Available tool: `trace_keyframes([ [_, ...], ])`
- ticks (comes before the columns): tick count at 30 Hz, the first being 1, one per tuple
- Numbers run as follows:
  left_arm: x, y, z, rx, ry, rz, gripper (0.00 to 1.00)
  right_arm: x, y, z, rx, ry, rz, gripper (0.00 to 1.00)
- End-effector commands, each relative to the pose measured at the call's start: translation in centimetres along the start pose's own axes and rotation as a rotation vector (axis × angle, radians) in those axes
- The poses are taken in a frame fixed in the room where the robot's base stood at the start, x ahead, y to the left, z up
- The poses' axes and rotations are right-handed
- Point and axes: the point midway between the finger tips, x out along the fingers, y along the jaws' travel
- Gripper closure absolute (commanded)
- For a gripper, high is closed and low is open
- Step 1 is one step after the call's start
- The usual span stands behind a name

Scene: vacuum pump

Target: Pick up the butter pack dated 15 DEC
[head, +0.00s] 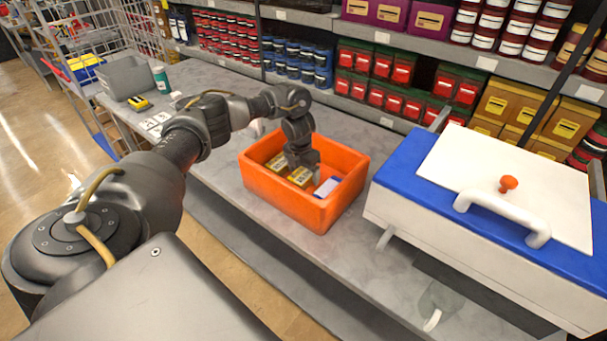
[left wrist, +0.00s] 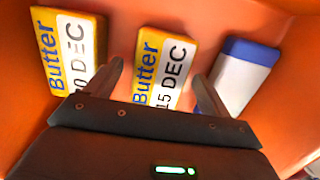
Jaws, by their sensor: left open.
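The butter pack dated 15 DEC (left wrist: 165,70) lies in the orange crate (head: 257,187), yellow with a white label. In the left wrist view it sits between the spread fingers of my left gripper (left wrist: 160,85). My left gripper (head: 302,170) reaches down into the crate in the head view, open and holding nothing. In the head view the middle pack (head: 300,177) and the left pack (head: 277,163) are partly hidden by the gripper. My right gripper is not seen.
A white and blue block (left wrist: 243,75) lies in the crate just right of the right finger. A white box with a blue rim (head: 400,195) stands right of the crate. A grey bin (head: 125,80) and cards (head: 155,121) are at the left. Stocked shelves line the back.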

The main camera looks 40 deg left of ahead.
Motion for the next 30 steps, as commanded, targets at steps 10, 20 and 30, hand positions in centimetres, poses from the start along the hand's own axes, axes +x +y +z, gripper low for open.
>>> trace_keyframes([
  [10, 1.06, 0.06, -0.05, 0.0, 0.0, 0.001, 0.18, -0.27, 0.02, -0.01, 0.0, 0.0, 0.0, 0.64],
  [20, 1.03, 0.06, -0.06, -0.001, 0.0, 0.001, 0.61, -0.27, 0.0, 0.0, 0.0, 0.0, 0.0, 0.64],
  [30, 0.85, 0.05, 0.02, -0.001, -0.001, 0.0, 0.74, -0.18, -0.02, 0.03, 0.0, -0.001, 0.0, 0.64],
])
